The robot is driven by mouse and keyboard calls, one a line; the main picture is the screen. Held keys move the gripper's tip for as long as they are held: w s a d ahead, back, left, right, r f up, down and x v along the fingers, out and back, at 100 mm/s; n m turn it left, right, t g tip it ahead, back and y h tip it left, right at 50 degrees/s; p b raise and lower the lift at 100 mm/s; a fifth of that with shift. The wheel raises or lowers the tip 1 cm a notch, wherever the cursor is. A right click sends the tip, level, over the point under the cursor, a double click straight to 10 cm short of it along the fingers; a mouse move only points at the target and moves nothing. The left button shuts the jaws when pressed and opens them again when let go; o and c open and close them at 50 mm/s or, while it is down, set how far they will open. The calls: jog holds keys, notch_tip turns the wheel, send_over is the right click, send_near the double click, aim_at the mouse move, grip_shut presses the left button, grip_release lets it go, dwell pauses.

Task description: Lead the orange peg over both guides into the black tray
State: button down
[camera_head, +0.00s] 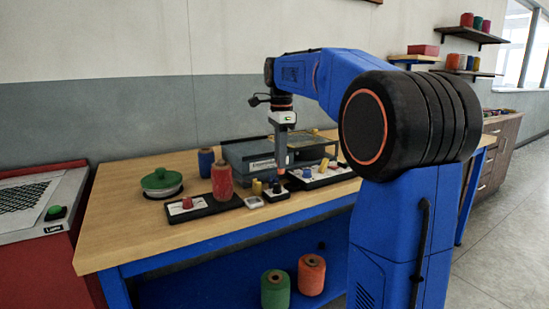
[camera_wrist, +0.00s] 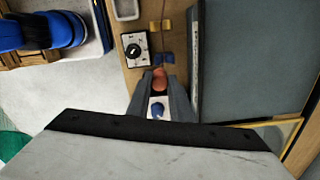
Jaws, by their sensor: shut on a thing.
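My gripper (camera_wrist: 159,88) is shut on the orange peg (camera_wrist: 159,78), which shows between its two fingers in the wrist view. In the head view my gripper (camera_head: 281,163) reaches down over the table. Ahead of the peg in the wrist view stand a blue guide (camera_wrist: 168,57) and a yellow guide (camera_wrist: 166,25); in the head view the yellow guide (camera_head: 256,187) is left of the blue one (camera_head: 276,187). Another black tray (camera_head: 325,181) lies right. The thread cannot be made out.
A grey box (camera_head: 252,153) stands behind the guides. A white dial box (camera_head: 254,203) is at the front, also in the wrist view (camera_wrist: 135,48). The table's left front is clear.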

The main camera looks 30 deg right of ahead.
jog(key=shift+s+d+f, duration=0.3)
jog(key=shift+d+f, duration=0.25)
jog(key=shift+f, duration=0.25)
jog(key=shift+s+d+f, duration=0.25)
jog(key=shift+d+f, duration=0.3)
jog(key=shift+f, duration=0.25)
jog(key=shift+s+d+f, duration=0.3)
jog(key=shift+d+f, duration=0.25)
jog(key=shift+f, duration=0.25)
jog(key=shift+f, duration=0.2)
jog(key=c, duration=1.5)
grip_release()
notch_tip(320, 180, up, 17)
jog(key=shift+r, duration=0.2)
